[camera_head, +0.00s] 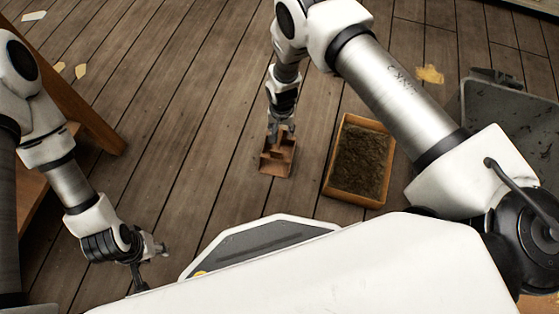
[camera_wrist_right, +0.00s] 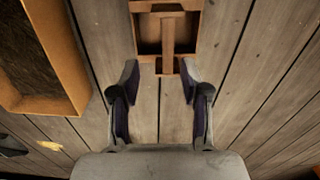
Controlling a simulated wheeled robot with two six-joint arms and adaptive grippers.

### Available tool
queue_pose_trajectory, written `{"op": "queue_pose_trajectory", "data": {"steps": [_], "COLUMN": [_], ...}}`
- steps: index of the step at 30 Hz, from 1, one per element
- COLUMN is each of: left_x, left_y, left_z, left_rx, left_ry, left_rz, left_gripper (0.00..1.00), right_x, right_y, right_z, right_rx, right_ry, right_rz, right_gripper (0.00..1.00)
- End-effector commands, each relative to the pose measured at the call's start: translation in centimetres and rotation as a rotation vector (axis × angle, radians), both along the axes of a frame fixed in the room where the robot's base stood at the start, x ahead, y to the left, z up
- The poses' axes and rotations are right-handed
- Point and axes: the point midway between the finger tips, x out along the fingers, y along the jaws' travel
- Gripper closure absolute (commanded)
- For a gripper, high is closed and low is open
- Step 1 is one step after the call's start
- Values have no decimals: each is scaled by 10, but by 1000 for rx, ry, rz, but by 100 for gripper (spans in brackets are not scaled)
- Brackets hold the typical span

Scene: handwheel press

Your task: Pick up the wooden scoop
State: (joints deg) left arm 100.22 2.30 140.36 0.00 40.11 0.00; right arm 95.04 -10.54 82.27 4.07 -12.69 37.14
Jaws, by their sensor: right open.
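The wooden scoop (camera_head: 277,161) lies on the plank floor, a small reddish-brown open box shape. In the right wrist view the scoop (camera_wrist_right: 167,28) is at the top middle, with its handle (camera_wrist_right: 167,64) pointing down toward my gripper. My left gripper (camera_head: 155,250) is at the lower left, away from the scoop.
A wooden box (camera_head: 328,186) filled with dark brown material stands just right of the scoop. A dark grey bin (camera_head: 510,120) is at the far right. A wooden piece of furniture (camera_head: 95,125) edges the left side. Pale scraps lie about; the floor left of the scoop is clear.

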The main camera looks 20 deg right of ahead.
Motion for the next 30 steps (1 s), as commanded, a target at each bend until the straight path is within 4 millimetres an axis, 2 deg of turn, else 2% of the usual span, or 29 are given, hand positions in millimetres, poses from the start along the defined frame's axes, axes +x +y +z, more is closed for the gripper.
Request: {"op": "queue_pose_trajectory", "data": {"steps": [1, 8, 12, 15, 22, 26, 30], "left_x": [0, 0, 0, 0, 1, 1, 1], "left_y": [0, 0, 0, 0, 0, 0, 0], "left_z": [-9, -23, -46, -52, -49, -49, -49], "left_rx": [0, 0, 0, 0, 0, 0, 0], "left_ry": [0, 0, -1, -1, -3, -3, -3], "left_rz": [0, 0, 0, 2, 3, 3, 3], "left_gripper": [60, 60, 60, 60, 60, 60, 60], "right_x": [1, 1, 2, 1, 2, 2, 2], "right_y": [1, 4, 12, 11, 10, 10, 10], "right_z": [-11, -37, -66, -78, -76, -76, -76], "right_rx": [0, 0, 1, 0, 0, 0, 0], "right_ry": [2, 1, 1, 1, 0, 0, 1], "right_rz": [-3, -3, -1, -4, -3, -3, -3], "right_gripper": [54, 54, 54, 54, 54, 100, 100]}}
